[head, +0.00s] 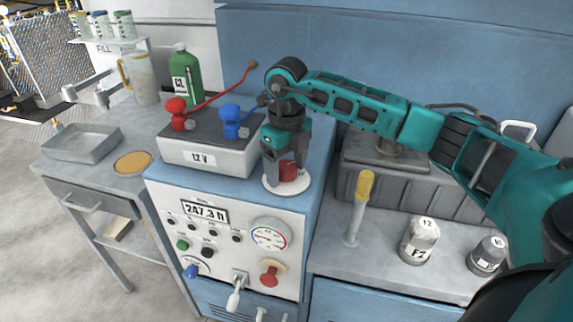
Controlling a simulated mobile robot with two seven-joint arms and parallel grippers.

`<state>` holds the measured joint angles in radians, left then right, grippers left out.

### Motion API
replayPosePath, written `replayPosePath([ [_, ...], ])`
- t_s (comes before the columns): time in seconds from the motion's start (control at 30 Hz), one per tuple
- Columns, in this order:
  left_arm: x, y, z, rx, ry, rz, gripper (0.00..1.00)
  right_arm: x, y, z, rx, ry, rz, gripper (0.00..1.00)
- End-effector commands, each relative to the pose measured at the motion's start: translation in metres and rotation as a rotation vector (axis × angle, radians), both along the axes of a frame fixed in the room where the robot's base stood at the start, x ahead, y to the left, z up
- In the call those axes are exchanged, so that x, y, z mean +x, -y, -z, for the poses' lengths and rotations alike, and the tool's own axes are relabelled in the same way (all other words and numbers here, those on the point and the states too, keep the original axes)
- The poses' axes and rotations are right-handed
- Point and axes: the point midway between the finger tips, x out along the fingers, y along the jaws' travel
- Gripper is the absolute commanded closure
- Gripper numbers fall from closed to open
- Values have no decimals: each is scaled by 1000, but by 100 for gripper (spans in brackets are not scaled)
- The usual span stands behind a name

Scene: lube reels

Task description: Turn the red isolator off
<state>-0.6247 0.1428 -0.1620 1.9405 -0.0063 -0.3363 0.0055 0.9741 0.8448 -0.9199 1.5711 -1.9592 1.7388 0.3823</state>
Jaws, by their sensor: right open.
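The red isolator (289,172) is a small red handle on a round white base (272,188), on top of the blue cabinet at its right front corner. My right gripper (286,168) points down over it from above. Its jaws are open, with the fingers reaching down around the red handle and hiding part of it. I cannot tell whether the fingers touch the handle. My left gripper is not in view.
A battery box (205,157) marked 12 V, with red and blue clamps, stands left of my right gripper. A green bottle (185,78) is behind it. The front panel has a red knob (269,275) and a lever (236,290). A yellow-handled tool (362,190) stands right.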

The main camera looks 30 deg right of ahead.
Motion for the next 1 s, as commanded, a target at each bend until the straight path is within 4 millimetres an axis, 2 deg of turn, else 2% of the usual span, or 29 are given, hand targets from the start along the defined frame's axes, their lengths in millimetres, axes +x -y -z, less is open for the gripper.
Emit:
replayPosePath([
  [0.1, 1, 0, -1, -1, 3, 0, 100, 0, 0, 0, 0, 0, 0, 27],
  [0.67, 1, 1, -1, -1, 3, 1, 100, 0, 0, 0, 0, 0, 0, 81],
  [1.0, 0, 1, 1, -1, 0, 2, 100, 0, 0, 0, 0, -1, -43, 81],
])
